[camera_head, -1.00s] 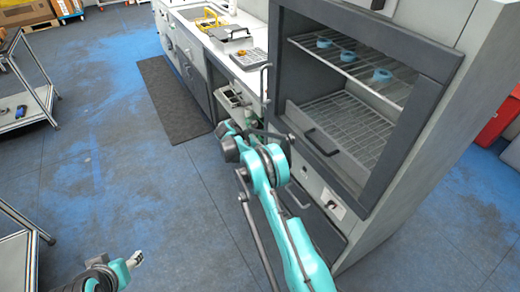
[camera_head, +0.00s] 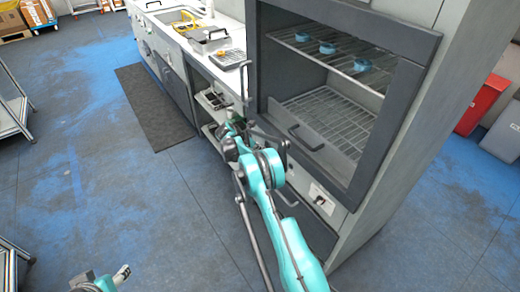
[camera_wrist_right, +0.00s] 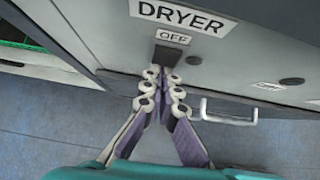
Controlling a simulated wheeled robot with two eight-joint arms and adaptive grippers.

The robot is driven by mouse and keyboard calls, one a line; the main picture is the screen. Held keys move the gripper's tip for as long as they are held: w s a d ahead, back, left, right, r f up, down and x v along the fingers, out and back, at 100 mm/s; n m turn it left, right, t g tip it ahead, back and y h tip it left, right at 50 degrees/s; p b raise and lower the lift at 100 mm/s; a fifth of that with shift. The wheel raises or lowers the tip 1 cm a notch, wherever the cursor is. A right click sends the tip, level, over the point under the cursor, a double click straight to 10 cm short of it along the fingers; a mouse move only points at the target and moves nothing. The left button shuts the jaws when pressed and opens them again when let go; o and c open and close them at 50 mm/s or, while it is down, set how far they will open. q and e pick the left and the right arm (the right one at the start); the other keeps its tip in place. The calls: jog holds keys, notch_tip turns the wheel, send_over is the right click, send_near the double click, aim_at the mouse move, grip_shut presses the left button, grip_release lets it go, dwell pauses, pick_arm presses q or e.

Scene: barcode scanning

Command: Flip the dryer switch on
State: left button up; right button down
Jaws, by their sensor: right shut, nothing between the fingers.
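The dryer (camera_head: 420,75) is a tall grey cabinet with an open dark-framed front. In the right wrist view a DRYER label (camera_wrist_right: 183,16) sits above an OFF label (camera_wrist_right: 173,37), with a black switch (camera_wrist_right: 167,56) just below. My right gripper (camera_wrist_right: 164,76) is shut and empty, its fingertips right at the switch's lower edge; whether they touch it I cannot tell.
Blue rings (camera_head: 327,47) lie on the dryer's upper wire rack. A drawer-like handle (camera_wrist_right: 229,112) is right of my fingers. A counter with a sink (camera_head: 178,17) stands left of the dryer, and a red bin (camera_head: 484,103) at right. The floor at left is largely clear.

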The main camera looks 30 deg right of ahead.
pick_arm(q)
jog(key=shift+f, duration=0.1)
pick_arm(e)
jog(key=shift+d, duration=0.2)
pick_arm(q)
jog(key=shift+r+p, duration=0.25)
jog(key=shift+p, duration=0.1)
pick_arm(e)
jog(key=shift+r, duration=0.75)
pick_arm(q)
jog(key=shift+s+a+r+p, duration=0.1)
jog(key=shift+a+r+p, duration=0.15)
jog(key=shift+r+p, duration=0.6)
jog(key=shift+a+r+p, duration=0.2)
jog(key=shift+r+p, duration=0.55)
jog(key=shift+r, duration=0.05)
pick_arm(e)
jog(key=a+f+v, duration=0.1)
jog(key=a+v, duration=0.1)
jog(key=v, duration=1.1)
jog(key=shift+f, duration=0.35)
jog(key=shift+s, duration=0.1)
